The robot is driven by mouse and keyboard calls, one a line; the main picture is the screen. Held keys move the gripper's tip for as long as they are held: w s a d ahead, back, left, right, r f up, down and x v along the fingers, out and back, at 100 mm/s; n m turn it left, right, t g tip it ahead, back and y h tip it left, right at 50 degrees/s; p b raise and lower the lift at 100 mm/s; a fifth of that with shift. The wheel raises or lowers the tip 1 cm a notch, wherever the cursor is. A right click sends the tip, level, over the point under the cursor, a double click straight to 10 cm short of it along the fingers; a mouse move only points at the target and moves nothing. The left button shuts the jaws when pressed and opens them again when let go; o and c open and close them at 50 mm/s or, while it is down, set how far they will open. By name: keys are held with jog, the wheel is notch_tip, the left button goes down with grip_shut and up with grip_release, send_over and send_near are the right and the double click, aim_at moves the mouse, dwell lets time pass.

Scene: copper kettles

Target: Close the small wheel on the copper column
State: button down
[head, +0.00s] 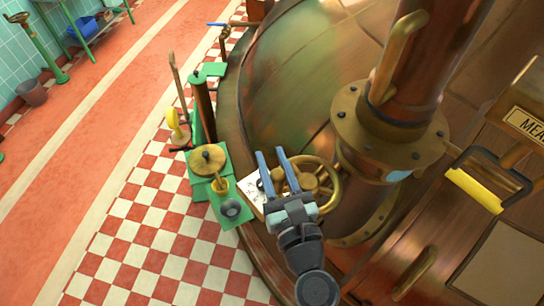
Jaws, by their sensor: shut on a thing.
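The small brass wheel (337,186) sits low beside the copper column (405,85), just left of the column's bolted flange. Its hub and the right part of its rim show. My gripper (271,154) reaches up from the bottom, with its two blue fingers at the wheel's left side. It is shut on the wheel, seemingly at the left rim. The exact contact is hidden by the fingers and the gripper body.
A white marked card (252,190) lies left of my fingers. A green stand (200,190) with a brass handwheel (207,160) stands further left. A yellow-gripped handle (474,190) is at right. The domed copper kettle (310,75) fills the back. The checkered floor (150,235) is clear.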

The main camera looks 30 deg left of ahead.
jog(key=shift+w+a+r+m+t+h+p, duration=0.1)
jog(key=shift+w+m+t+h+p, duration=0.35)
jog(key=shift+m+t+h, duration=0.35)
jog(key=c, duration=0.6)
grip_release()
jog(key=shift+s, duration=0.1)
jog(key=b+v, duration=0.5)
jog(key=v, duration=0.7)
jog(key=shift+s+d, duration=0.25)
jog(key=shift+d, duration=0.05)
jog(key=shift+r, duration=0.1)
